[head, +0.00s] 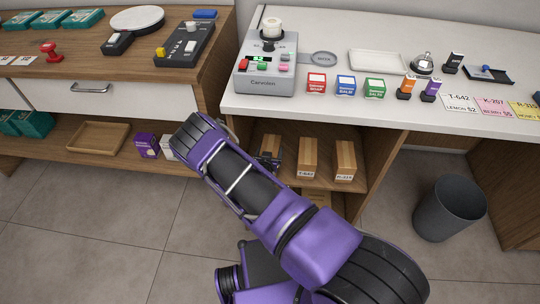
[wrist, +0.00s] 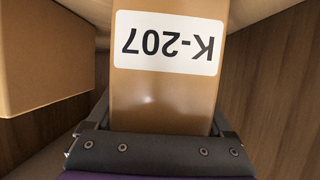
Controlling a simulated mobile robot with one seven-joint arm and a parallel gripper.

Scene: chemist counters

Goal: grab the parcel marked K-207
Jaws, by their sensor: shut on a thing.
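The parcel marked K-207 (wrist: 165,105) is a brown carton in the wrist view; its white label reads K-207 upside down. My gripper (wrist: 160,122) is shut on it, with a finger on each side of the carton. In the head view my gripper (head: 267,163) is at the left end of the shelf under the white counter, mostly behind my purple arm. The top of the held parcel (head: 271,143) shows just beyond it.
Two more taped parcels stand to the right on the shelf, one labelled T-642 (head: 308,154) and another (head: 345,157) with small print. Another carton (wrist: 45,55) is close at left in the wrist view. Shelf walls and the counter top (head: 380,115) enclose the space.

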